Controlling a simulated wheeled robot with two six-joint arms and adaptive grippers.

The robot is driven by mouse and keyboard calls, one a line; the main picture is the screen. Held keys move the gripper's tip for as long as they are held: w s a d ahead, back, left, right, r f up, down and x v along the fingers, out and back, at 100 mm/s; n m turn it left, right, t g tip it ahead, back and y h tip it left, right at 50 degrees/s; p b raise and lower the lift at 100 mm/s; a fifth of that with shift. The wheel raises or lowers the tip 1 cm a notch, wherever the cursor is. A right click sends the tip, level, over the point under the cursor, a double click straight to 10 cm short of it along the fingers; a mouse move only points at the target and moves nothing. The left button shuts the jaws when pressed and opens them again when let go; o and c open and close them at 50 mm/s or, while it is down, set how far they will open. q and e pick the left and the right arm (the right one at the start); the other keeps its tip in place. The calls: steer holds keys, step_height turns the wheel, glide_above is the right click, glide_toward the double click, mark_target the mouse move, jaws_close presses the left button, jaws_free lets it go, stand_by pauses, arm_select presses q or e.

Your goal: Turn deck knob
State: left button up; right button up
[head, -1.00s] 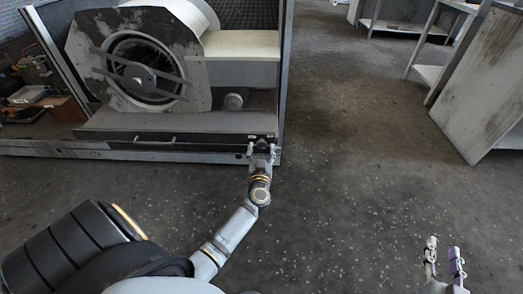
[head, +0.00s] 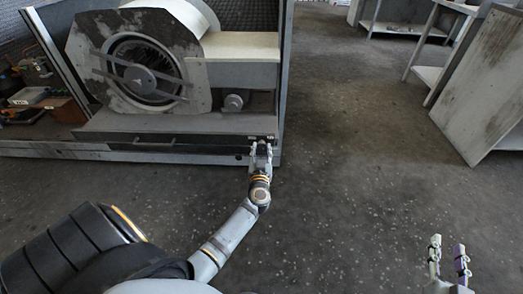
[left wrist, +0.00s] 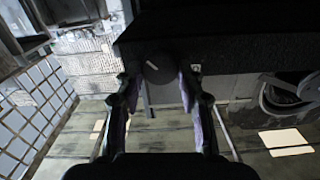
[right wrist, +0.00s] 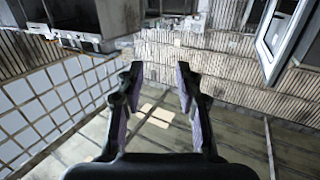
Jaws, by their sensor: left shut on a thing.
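The deck knob (left wrist: 158,68) is a dark round knob with a short white pointer mark, on the dark front face of the deck (left wrist: 230,55). In the left wrist view it sits between the two fingertips of my left gripper (left wrist: 160,82), which is shut on it. In the head view this gripper (head: 261,150) is at the right end of the deck's front edge, and its fingers largely hide the knob. My right gripper (head: 448,256) is open and empty over the floor at lower right. Its fingers stand wide apart in the right wrist view (right wrist: 156,75).
The blower housing (head: 195,50) with its round fan opening stands on the deck (head: 190,122). A drawer-like handle (head: 155,141) is on the deck front. Tools and boxes (head: 40,98) lie at far left. A worn panel (head: 487,90) leans at right. The middle floor is clear.

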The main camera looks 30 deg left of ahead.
arm_select(q)
steer(key=shift+n+p, duration=0.85)
steer(key=shift+n, duration=0.05)
steer(key=shift+n+p, duration=0.65)
steer(key=shift+n, duration=0.55)
steer(key=shift+n+p, duration=0.65)
steer(key=shift+n, duration=0.35)
steer(key=shift+s+a+f+n+p, duration=0.1)
steer(key=shift+n+p, duration=0.3)
steer(key=shift+n, duration=1.2)
arm_select(e)
steer(key=s+f+g, duration=1.3)
steer(key=s+f, duration=0.4)
steer(key=f, duration=0.2)
steer(key=shift+a, duration=0.4)
arm_select(q)
steer(key=o, duration=1.2)
